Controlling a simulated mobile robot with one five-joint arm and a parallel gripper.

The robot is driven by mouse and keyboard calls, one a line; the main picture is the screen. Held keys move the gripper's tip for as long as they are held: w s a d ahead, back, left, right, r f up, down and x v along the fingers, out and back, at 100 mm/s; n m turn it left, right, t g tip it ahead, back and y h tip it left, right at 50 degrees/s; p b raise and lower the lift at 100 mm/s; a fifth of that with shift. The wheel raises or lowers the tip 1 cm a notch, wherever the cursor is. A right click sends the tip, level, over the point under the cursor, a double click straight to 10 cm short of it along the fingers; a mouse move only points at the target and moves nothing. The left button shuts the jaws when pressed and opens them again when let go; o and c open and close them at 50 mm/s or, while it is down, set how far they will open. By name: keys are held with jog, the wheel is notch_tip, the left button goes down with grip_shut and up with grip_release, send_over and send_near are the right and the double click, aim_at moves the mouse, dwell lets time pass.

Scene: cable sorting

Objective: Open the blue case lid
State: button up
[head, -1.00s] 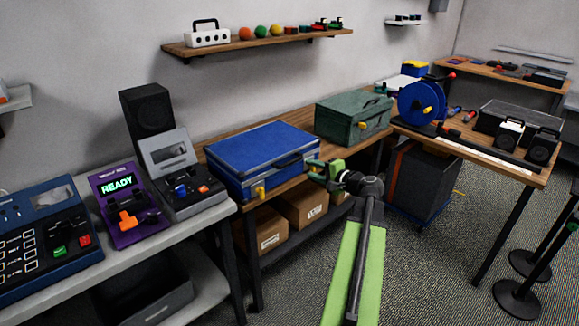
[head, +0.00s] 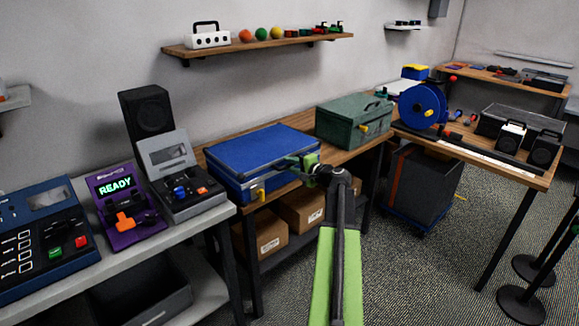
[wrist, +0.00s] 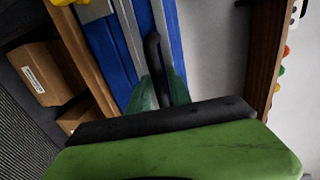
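The blue case (head: 262,150) sits on the wooden bench in the head view, its lid down. It has a black front handle and a yellow latch (head: 261,195) low on the front. My gripper (head: 286,163) is at the right part of the case's front, by the handle. In the wrist view the black handle (wrist: 152,55) runs down between my two green fingertips (wrist: 160,84). The fingers stand apart; I cannot tell whether they touch the handle. The blue case also shows behind them in the wrist view (wrist: 118,68).
A green case (head: 352,120) stands to the right of the blue case on the bench. A grey device (head: 182,175) and a purple device (head: 122,208) stand on the left table. Cardboard boxes (head: 262,232) lie under the bench. A shelf (head: 258,46) hangs above.

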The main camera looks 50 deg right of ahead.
grip_shut()
dwell(1.0)
